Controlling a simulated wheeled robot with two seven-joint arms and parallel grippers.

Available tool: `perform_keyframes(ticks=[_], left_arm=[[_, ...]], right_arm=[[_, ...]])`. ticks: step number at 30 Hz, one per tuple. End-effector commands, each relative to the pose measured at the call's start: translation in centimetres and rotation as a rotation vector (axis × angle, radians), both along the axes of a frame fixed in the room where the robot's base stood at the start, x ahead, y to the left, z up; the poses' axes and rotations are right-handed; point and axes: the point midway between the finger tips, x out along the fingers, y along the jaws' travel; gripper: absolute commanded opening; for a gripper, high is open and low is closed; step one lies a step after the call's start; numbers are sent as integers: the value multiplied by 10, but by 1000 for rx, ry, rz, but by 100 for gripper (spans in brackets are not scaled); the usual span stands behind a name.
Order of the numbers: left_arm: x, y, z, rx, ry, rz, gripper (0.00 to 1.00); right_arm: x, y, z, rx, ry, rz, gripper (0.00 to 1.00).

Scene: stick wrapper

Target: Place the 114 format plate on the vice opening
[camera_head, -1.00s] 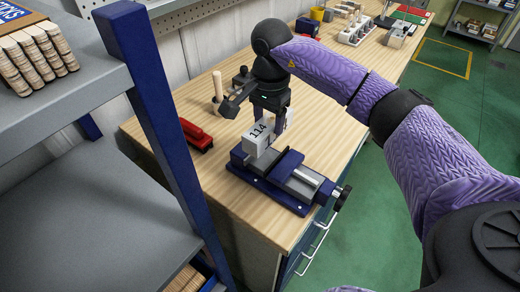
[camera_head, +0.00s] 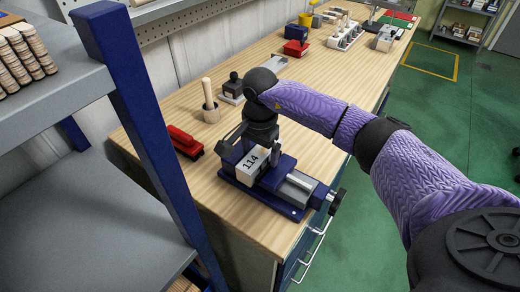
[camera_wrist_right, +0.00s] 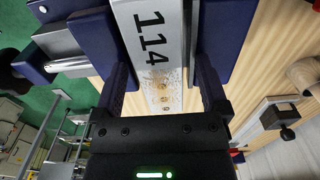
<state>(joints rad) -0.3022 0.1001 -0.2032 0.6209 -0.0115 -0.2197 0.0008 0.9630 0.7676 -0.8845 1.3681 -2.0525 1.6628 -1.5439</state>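The 114 format plate (camera_head: 252,164) is a pale grey-white block with a black "114". It sits at the blue vice (camera_head: 290,208), between its two blue jaws in the right wrist view (camera_wrist_right: 150,40). I cannot tell if it rests fully on the vice. My right gripper (camera_head: 246,146) is down at the plate. In the right wrist view its fingers (camera_wrist_right: 163,85) stand on both sides of the plate and appear shut on it. My left gripper is not in view.
A red tool (camera_head: 185,142) and a pot with a wooden handle (camera_head: 210,110) stand left of and behind the vice on the wooden bench (camera_head: 235,70). A blue shelf post (camera_head: 140,120) stands at the left. Bins and holders fill the far bench.

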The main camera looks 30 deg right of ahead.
Motion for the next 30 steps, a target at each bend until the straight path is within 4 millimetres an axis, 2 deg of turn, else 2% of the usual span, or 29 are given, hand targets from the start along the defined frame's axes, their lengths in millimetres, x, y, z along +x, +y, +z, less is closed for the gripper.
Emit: perform_keyframes(ticks=[5, 8, 15, 18, 21, 30], left_arm=[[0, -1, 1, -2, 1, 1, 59], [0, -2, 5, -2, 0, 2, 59], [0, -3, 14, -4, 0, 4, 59], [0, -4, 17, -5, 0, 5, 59], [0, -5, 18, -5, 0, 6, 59], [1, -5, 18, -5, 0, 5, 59]], right_arm=[[0, 0, 1, 0, 0, 0, 94], [1, 0, 12, -1, -3, 0, 94], [1, 0, 80, -1, -6, 0, 94], [1, 0, 103, 0, -4, 0, 94], [1, 0, 117, 0, -3, 0, 94], [0, 0, 123, 0, 0, 0, 94]])
